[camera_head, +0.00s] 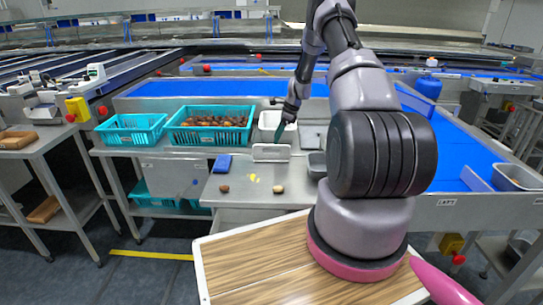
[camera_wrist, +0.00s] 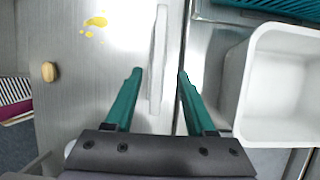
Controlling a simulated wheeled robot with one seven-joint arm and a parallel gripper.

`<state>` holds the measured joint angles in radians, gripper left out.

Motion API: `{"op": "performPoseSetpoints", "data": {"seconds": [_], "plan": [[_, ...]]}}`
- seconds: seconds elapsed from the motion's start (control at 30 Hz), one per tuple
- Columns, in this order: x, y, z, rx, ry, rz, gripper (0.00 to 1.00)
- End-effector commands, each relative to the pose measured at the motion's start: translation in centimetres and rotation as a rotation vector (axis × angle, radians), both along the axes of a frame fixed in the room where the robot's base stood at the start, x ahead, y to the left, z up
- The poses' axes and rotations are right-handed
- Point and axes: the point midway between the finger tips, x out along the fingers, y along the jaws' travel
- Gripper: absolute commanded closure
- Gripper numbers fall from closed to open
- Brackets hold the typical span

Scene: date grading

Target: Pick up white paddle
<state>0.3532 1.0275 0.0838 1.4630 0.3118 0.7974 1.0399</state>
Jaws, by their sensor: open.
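The white paddle (camera_head: 271,153) looks like a pale flat panel at the back of the steel table in the head view, below my gripper. In the wrist view the paddle (camera_wrist: 158,40) shows nearly edge-on as a thin pale strip. My gripper (camera_wrist: 160,72) is open, with one teal finger on each side of the strip's line. The gap to each finger shows clear, so the fingers look apart from it. In the head view my gripper (camera_head: 280,131) is just above and behind the paddle, and the finger detail is small.
A white tub (camera_wrist: 232,105) stands close to the right finger. Teal crates (camera_head: 175,137) stand left, one full of dates.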

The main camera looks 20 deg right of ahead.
Motion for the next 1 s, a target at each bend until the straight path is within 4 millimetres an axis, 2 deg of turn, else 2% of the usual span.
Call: {"op": "performPoseSetpoints", "data": {"seconds": [0.13,0.37,0.6,0.87,0.9,0.97,1.0], "plan": [[0.3,1.0,-2.4,0.001,0.002,0.002,0.45],[0.6,1.8,-4.0,0.000,0.001,0.003,0.45],[1.0,3.4,-7.1,0.000,0.001,0.003,0.45],[1.2,3.7,-7.7,0.000,-0.001,0.002,0.45],[1.2,3.6,-7.7,0.000,-0.001,0.002,0.49],[1.2,3.6,-7.7,0.000,-0.001,0.002,0.72],[1.2,3.6,-7.7,0.000,-0.001,0.002,0.87]]}}
